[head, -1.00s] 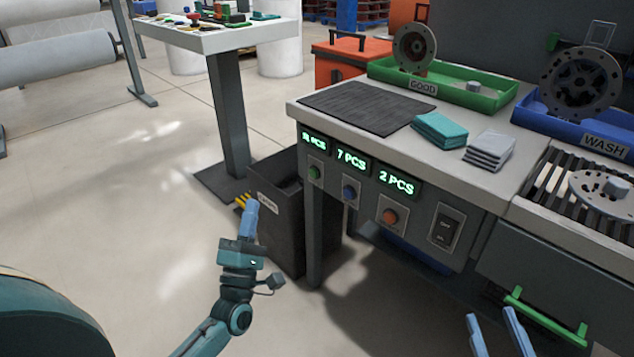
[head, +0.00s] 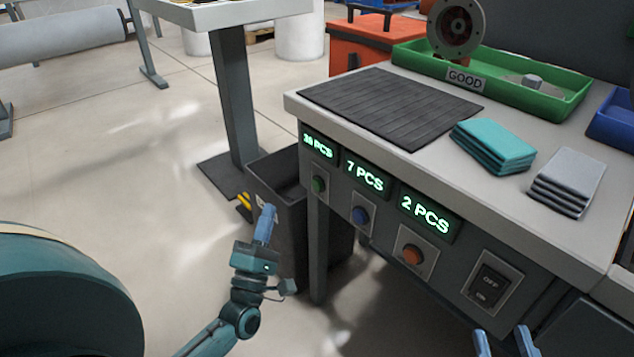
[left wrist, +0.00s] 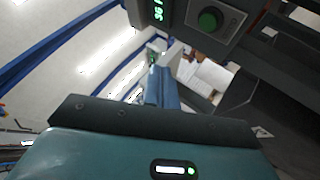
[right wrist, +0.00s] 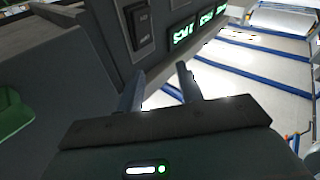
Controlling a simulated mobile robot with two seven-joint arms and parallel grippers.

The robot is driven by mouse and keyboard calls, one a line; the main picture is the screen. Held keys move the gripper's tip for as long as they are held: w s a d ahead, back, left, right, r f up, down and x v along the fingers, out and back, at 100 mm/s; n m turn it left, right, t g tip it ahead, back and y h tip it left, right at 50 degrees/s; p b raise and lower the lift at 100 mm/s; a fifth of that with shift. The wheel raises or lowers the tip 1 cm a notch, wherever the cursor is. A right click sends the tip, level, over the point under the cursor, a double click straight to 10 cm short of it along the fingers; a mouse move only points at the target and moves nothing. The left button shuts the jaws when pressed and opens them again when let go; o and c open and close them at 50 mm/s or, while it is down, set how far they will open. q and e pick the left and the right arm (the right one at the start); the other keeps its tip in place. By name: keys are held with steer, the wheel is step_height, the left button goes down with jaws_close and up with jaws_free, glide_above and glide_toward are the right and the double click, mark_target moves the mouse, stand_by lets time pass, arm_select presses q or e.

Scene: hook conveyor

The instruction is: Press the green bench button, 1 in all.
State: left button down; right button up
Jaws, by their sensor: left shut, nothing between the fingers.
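The green button (head: 318,184) is on the bench's front panel at its left end, under the leftmost green display (head: 319,148). In the left wrist view the green button (left wrist: 209,20) shows near the top, beyond the fingers and a little to their right. My left gripper (head: 267,212) is shut and empty, to the left of and below the button and apart from it, in front of a dark bin. My right gripper (head: 504,342) is open and empty at the bottom edge, in front of the bench below the switch.
A blue button (head: 361,215), an orange button (head: 412,254) and a switch (head: 491,284) sit to the right on the same panel. The dark bin (head: 283,173) stands by the bench leg (head: 318,250). Cloths and a green GOOD tray (head: 490,88) are on the bench top.

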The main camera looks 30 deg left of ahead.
arm_select(q)
steer(key=b, duration=0.3)
glide_toward(317, 185)
steer(key=w+a+r, duration=0.3)
steer(key=a+r, duration=0.1)
steer(key=shift+w+d+f, duration=0.1)
steer(key=shift+w+d, duration=0.3)
steer(key=shift+w, duration=0.25)
arm_select(e)
steer(key=shift+a+m+y, duration=0.25)
steer(key=shift+m+y, duration=0.05)
arm_select(q)
steer(key=shift+w, duration=0.15)
arm_select(e)
steer(key=shift+f, duration=0.2)
stand_by(0.8)
arm_select(q)
steer(key=shift+w+d, duration=0.2)
